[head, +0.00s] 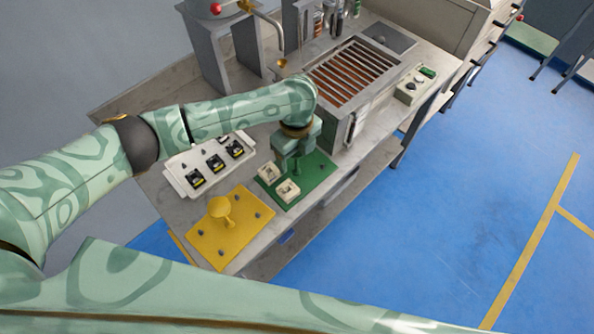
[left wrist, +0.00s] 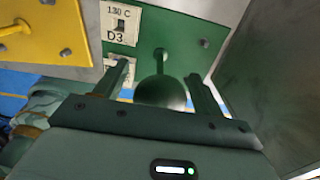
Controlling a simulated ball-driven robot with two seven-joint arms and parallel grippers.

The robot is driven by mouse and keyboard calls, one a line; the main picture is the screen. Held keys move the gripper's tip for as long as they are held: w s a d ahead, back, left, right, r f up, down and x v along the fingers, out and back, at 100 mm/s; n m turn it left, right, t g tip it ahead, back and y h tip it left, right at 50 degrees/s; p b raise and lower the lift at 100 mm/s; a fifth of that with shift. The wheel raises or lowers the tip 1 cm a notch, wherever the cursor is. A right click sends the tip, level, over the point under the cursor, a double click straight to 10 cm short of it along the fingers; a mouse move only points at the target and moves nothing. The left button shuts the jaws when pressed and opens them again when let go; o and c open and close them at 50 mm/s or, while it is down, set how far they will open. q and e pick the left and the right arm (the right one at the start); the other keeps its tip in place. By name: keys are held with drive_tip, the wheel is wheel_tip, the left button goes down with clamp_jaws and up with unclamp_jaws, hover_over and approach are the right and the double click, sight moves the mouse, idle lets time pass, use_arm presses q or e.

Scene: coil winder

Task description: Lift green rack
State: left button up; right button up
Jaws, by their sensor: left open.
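The green rack (head: 318,170) is a flat green plate on the bench, left of the grille-topped box. It carries small white blocks (head: 288,190). In the left wrist view the rack (left wrist: 180,28) fills the top middle, with a white label reading 130 C D3. A dark green ball knob (left wrist: 160,94) on a stem stands out from the plate. My left gripper (head: 290,165) is over the rack. In the left wrist view its open fingers (left wrist: 157,75) are on either side of the knob, with gaps visible. My right gripper is out of view.
A yellow plate (head: 205,245) with a ball handle lies beside the green rack, near the bench's front edge. A white tray (head: 180,162) with black pieces lies behind. The grille-topped box (head: 350,75) stands close on the right. Blue floor is clear beyond the bench.

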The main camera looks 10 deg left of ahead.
use_arm(q)
drive_tip(key=shift+f, duration=0.4)
drive_tip(key=shift+r, duration=0.15)
drive_tip(key=shift+c, duration=0.3)
clamp_jaws()
drive_tip(key=shift+r, duration=0.1)
